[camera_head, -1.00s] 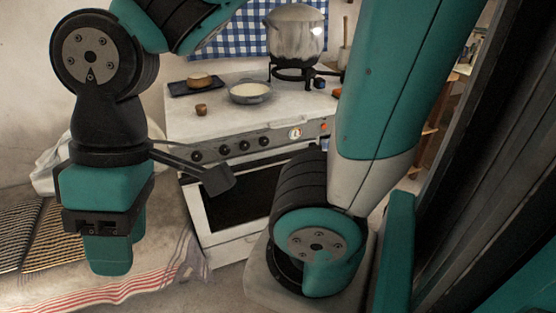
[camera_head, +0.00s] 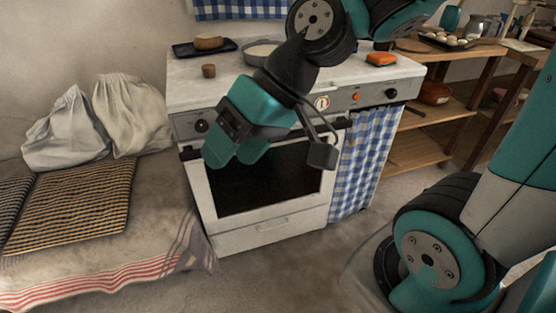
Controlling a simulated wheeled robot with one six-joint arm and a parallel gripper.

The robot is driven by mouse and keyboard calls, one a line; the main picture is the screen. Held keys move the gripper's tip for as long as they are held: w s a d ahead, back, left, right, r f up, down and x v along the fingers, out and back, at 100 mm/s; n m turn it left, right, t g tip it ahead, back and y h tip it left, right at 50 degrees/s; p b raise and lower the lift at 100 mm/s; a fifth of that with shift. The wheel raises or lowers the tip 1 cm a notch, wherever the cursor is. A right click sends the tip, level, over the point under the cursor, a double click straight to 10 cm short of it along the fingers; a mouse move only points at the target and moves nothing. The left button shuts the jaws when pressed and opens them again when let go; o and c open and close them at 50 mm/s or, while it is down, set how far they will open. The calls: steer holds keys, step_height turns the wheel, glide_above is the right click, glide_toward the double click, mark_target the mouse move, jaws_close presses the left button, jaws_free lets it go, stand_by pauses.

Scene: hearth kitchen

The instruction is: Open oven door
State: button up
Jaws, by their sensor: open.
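The oven is a white stove whose oven door (camera_head: 290,190) has a white frame and a large dark window. The door is shut. A dark bar handle runs along its top edge, with its left end (camera_head: 188,153) and right end in sight; my arm hides much of the middle. My gripper (camera_head: 236,158) is teal and black, tilted down, open and with nothing seen in it. It overlaps the upper left of the door in the picture. I cannot tell whether it touches the handle.
A control panel with a knob (camera_head: 201,126) and gauge (camera_head: 322,103) sits above the door. A drawer (camera_head: 268,229) is below. A bench with a woven mat (camera_head: 75,200) and sacks (camera_head: 130,115) stands left. A checked curtain (camera_head: 363,160) and wooden shelves (camera_head: 418,150) are right.

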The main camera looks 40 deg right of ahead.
steer(key=w+d+f+m+t+y+b, duration=0.1)
steer(key=w+d+f+m+t+b, duration=0.35)
steer(key=f+b, duration=0.45)
steer(key=w+d+f+m+t+y+b, duration=0.1)
steer(key=w+d+f+m+t+b, duration=0.25)
steer(key=w+d+f+b, duration=0.35)
steer(key=w+d+f+m+t+h+b, duration=0.1)
steer(key=d+f+m+t+h+b, duration=0.4)
steer(key=d+b, duration=0.3)
steer(key=d+f+m+t+h+b, duration=0.2)
steer(key=d+f+m+b, duration=0.4)
steer(key=d+b, duration=0.2)
steer(key=shift+m+t, duration=0.3)
steer(key=w+p, duration=0.1)
steer(key=w, duration=0.4)
steer(key=w+a+p, duration=0.1)
steer(key=w, duration=0.5)
steer(key=w+p, duration=0.2)
steer(key=w, duration=0.4)
steer(key=shift+w+a+r, duration=0.15)
steer(key=shift+a+r, duration=0.05)
steer(key=shift+a, duration=0.15)
jaws_close()
